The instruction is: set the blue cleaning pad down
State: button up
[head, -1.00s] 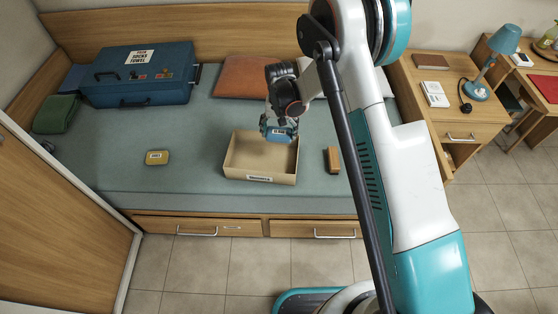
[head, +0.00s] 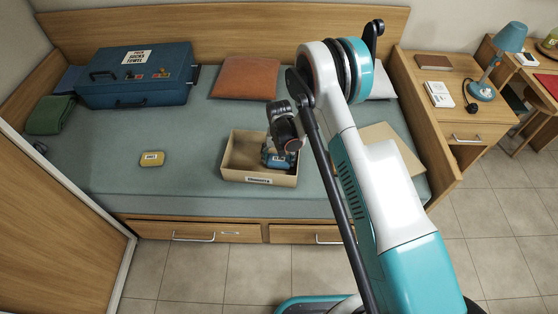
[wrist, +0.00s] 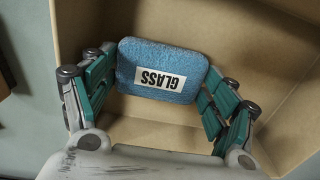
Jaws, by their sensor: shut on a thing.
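The blue cleaning pad (wrist: 155,58), with a white label reading GLASS, is between the green fingers of my gripper (wrist: 162,72) in the wrist view. My gripper is shut on it at its two sides. In the head view the pad (head: 283,160) is inside the open tan cardboard box (head: 235,175), towards its right side, below the rim. My gripper (head: 278,154) reaches down into the box from above. I cannot tell whether the pad touches the box floor. The wrist view shows bare floor and walls of the box (wrist: 215,30) around the pad.
A yellow labelled pad (head: 152,158) lies on the bed left of the box. A blue suitcase (head: 135,80), an orange pillow (head: 245,78) and a green rolled cloth (head: 50,115) are farther back. A flat tan piece (head: 405,150) lies right, partly behind my arm.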

jog(key=shift+f, duration=0.45)
jog(key=o, duration=0.8)
jog(key=shift+c, duration=0.2)
